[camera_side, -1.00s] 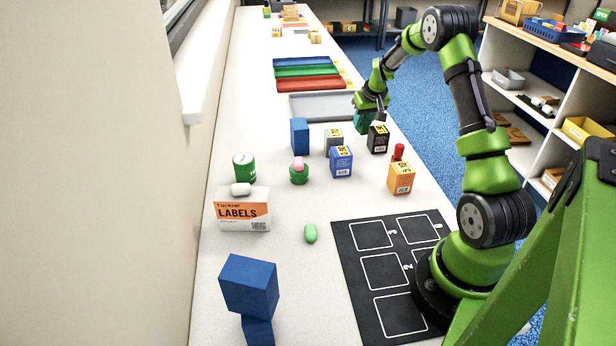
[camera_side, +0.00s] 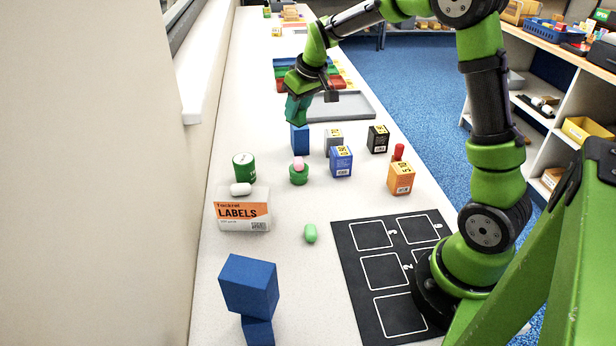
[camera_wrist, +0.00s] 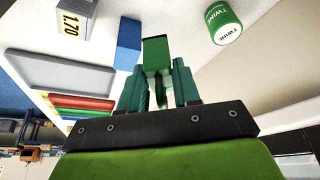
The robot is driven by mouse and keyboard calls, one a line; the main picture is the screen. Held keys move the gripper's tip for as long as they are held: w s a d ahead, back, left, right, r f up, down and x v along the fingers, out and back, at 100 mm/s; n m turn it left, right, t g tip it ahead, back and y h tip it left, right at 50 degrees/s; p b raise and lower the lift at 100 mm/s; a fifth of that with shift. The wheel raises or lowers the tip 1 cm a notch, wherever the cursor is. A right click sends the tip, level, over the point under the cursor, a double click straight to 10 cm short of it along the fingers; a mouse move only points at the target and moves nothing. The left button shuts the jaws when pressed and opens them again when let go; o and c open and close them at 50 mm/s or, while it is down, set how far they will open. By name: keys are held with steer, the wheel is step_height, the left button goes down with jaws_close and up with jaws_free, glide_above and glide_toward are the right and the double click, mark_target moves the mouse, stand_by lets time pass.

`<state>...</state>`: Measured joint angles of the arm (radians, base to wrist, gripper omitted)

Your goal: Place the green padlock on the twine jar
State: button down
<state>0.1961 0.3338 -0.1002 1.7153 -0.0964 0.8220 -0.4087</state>
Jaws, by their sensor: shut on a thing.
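My gripper (camera_side: 297,115) hangs above the table near the upright blue block, with its teal fingers pointing down. In the wrist view my gripper (camera_wrist: 157,90) is shut on the green padlock (camera_wrist: 156,52), a green blocky piece between the fingers. The side view does not show the padlock clearly apart from the fingers. The twine jar (camera_side: 244,168), green with a white label, stands upright on the table, nearer the side camera and left of my gripper. It also shows in the wrist view (camera_wrist: 223,24), apart from the padlock. Nothing is seen on its lid.
The blue block (camera_side: 300,140) stands just below my gripper. Near the jar are a green pot (camera_side: 299,175) with a pink piece on top and a labels box (camera_side: 242,215) bearing a white capsule. Several small cartons stand to the right; a grey tray (camera_side: 345,108) lies behind.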

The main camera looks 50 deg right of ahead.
steer(key=s+a+n, duration=0.2)
steer(key=s+a, duration=0.1)
steer(key=a, duration=0.5)
glide_toward(239, 157)
steer(key=shift+w+d+f+y, duration=0.1)
steer(key=shift+w+d+y, duration=0.1)
steer(key=shift+w, duration=0.25)
steer(key=shift+w+d+f+y, duration=0.15)
steer(key=shift+w+d+y, duration=0.05)
steer(key=shift+w, duration=0.2)
steer(key=shift+w+f, duration=0.1)
steer(key=shift+f, duration=1.65)
steer(key=shift+f, duration=0.1)
steer(key=shift+f, duration=0.1)
steer(key=c, duration=0.8)
jaws_free()
